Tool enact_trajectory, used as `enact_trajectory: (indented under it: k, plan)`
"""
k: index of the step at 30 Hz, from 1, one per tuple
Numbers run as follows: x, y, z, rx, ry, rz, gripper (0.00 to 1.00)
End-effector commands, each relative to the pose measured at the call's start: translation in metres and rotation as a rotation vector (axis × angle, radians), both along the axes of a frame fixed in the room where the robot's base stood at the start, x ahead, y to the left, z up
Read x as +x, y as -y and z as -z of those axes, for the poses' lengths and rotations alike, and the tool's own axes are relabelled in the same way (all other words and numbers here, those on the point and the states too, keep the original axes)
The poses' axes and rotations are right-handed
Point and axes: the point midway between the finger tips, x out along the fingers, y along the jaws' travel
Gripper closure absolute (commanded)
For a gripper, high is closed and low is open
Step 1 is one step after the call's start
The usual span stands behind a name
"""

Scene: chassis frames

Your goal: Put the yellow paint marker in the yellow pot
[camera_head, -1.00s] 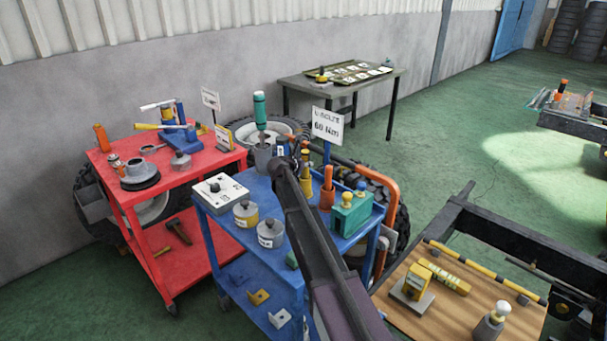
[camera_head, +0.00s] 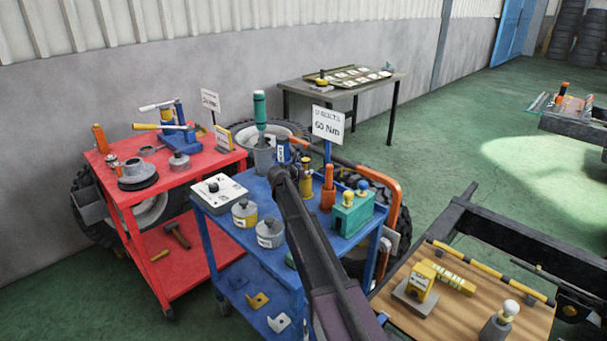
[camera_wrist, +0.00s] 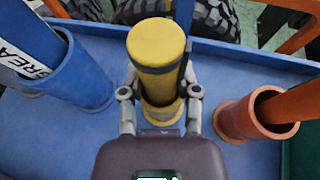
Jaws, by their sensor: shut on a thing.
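The yellow paint marker (camera_wrist: 156,48) is a thick yellow cylinder, held upright between the fingers of my gripper (camera_wrist: 159,82). Below it in the wrist view is the yellow pot (camera_wrist: 161,118), lined up with the marker. The marker's lower end looks to be at or inside the pot's mouth, but how deep I cannot tell. In the head view the yellow pot (camera_head: 306,187) stands on the blue cart, with the marker (camera_head: 307,162) upright above its rim. My arm hides much of the gripper there.
A blue pot (camera_wrist: 82,80) with a grease tube stands left of the yellow pot, an orange pot (camera_wrist: 236,120) with an orange marker right. The blue cart (camera_head: 255,186) also holds a white box (camera_head: 220,192), grey weights and a green block (camera_head: 352,214). A sign (camera_head: 328,122) stands behind.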

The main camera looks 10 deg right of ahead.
Motion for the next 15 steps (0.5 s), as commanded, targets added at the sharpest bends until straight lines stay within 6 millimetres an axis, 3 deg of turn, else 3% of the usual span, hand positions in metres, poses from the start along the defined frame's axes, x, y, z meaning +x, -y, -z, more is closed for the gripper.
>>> enact_trajectory:
  k: [9,10,13,15]
  plan:
    - [0.0,0.0002,0.0036,0.0,0.0,0.0,1.0]
    - [0.0,0.0002,0.0034,0.0,0.0,0.0,0.55]
    - [0.0,0.0003,0.0025,0.0,0.0,0.0,0.25]
    - [0.0,0.0003,0.0025,0.0,0.0,0.0,0.23]
